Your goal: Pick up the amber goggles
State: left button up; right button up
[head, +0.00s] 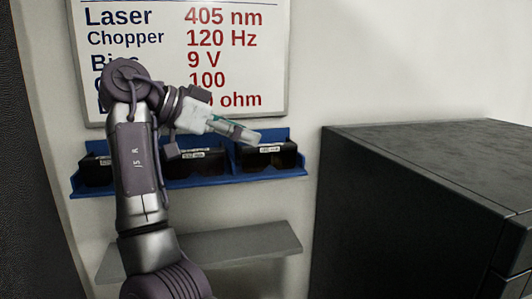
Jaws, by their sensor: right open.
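Three dark goggles sit in a row on a blue wall rack (292,173): the right pair (270,160), the middle pair (198,170) and the left pair (97,172). Each has a small white label, too small to read. All lenses look nearly black, so I cannot tell which pair is amber. My right gripper (252,137) is open and its fingertips appear at the upper left of the right pair. I cannot tell whether they touch it. My arm hides part of the left and middle pairs. My left gripper is not in view.
A whiteboard (270,60) with settings text hangs above the rack, partly behind my arm. A grey shelf (240,244) is below the rack and looks empty where visible. A large black cabinet (400,220) stands at the right, with a bare top.

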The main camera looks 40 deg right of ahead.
aim_at(265, 146)
jog(key=shift+x, duration=0.8)
jog(key=shift+d+f, duration=0.15)
jog(key=shift+d, duration=0.25)
jog(key=shift+p+x, duration=0.75)
jog(key=shift+p, duration=0.45)
jog(key=x, duration=0.1)
jog(key=p+x, duration=0.1)
jog(key=x, duration=0.1)
jog(key=shift+d+f+p, duration=0.15)
jog(key=shift+f+p, duration=0.15)
jog(key=shift+f, duration=0.05)
jog(key=shift+d+f, duration=0.15)
jog(key=shift+d, duration=0.05)
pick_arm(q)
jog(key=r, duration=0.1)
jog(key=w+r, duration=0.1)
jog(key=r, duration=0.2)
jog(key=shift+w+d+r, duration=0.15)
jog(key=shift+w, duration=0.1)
pick_arm(e)
jog(key=shift+a, duration=0.1)
jog(key=shift+a, duration=0.15)
jog(key=c, duration=0.5)
grip_shut()
